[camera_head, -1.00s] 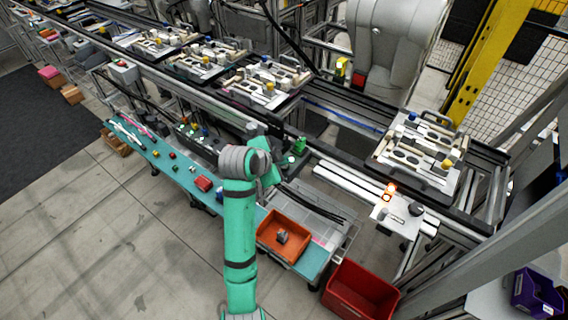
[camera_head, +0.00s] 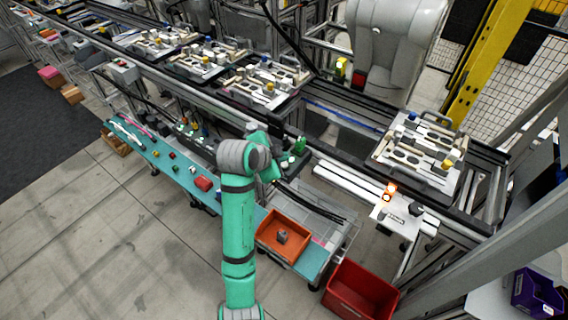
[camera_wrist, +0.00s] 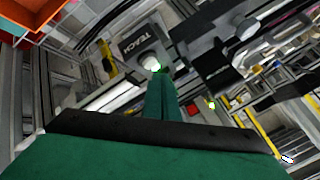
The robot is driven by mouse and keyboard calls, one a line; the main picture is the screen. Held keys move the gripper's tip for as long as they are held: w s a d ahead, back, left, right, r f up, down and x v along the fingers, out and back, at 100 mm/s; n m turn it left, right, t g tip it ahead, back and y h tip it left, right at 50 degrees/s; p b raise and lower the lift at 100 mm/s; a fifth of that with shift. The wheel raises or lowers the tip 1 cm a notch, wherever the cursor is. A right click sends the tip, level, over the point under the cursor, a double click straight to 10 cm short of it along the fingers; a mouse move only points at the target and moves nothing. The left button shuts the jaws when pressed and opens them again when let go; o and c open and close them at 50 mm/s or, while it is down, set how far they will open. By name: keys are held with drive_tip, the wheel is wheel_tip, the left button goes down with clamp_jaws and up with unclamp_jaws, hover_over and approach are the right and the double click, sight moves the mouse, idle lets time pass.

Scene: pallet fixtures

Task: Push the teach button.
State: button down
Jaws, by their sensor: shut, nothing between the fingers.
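In the wrist view a dark panel carries the label TEACH (camera_wrist: 132,46). A pale round button (camera_wrist: 149,61) sits beside that label; this is the teach button. My gripper (camera_wrist: 165,80) shows as two green fingers pressed together, empty, with the tips pointing toward the button. The tips look very close to it in the picture, but I cannot tell whether they touch. In the head view my green arm reaches the control box (camera_head: 291,162) at the conveyor's edge. My fingertips and the label are not clear there.
An orange tray (camera_head: 262,228) with a grey part stands on the teal bench, and a red bin (camera_head: 345,288) is at its right end. Pallets with fixtures (camera_head: 418,152) line the conveyor. A lit orange lamp (camera_head: 388,192) stands right of the arm. The floor at left is open.

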drive_tip(key=shift+r, duration=0.15)
wheel_tip(320, 180, up, 5)
drive_tip(key=shift+f, duration=0.15)
idle(0.4)
idle(0.7)
